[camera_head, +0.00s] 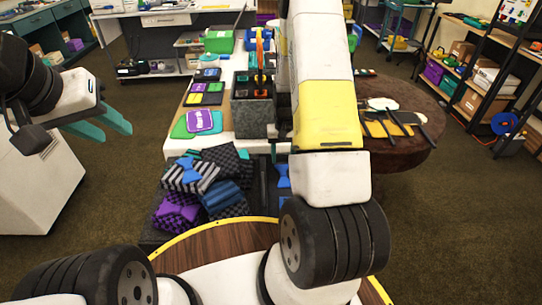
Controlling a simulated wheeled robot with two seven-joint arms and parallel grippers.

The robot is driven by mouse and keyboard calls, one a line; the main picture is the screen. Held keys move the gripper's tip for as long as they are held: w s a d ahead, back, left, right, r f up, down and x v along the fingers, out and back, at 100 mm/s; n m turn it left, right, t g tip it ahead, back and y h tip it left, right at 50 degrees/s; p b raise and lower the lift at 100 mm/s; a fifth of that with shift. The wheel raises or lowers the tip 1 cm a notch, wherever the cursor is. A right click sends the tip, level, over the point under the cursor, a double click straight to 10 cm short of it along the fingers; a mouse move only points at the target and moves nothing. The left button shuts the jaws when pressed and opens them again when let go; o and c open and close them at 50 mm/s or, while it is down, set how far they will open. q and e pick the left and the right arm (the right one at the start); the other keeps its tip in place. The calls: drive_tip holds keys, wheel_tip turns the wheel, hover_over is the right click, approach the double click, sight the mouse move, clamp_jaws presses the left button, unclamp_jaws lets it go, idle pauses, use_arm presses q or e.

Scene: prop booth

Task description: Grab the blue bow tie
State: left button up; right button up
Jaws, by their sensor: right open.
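A blue bow tie (283,181) shows partly beside my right arm, against a dark surface, with its right side close to the arm. Another blue bow tie (190,172) lies on a black-and-white striped piece on the pile to the left. My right gripper (275,152) is mostly hidden behind my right forearm; a dark part and a teal finger show just above the first blue bow tie. I cannot see contact between them. My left gripper (104,126) is at the left, its teal fingers apart and empty, away from the bow ties.
A purple bow tie (177,208) and folded patterned cloths (222,196) crowd the pile. Behind it stands a grey box (254,117) holding tools. A round brown table (395,152) with tools stands at the right. Shelves line the right side; open floor lies at the left.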

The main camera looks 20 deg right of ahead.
sight(283, 173)
wheel_tip(283, 173, down, 8)
drive_tip(key=shift+s+d+r, duration=0.1)
drive_tip(key=shift+d+r, duration=0.05)
idle(0.3)
clamp_jaws()
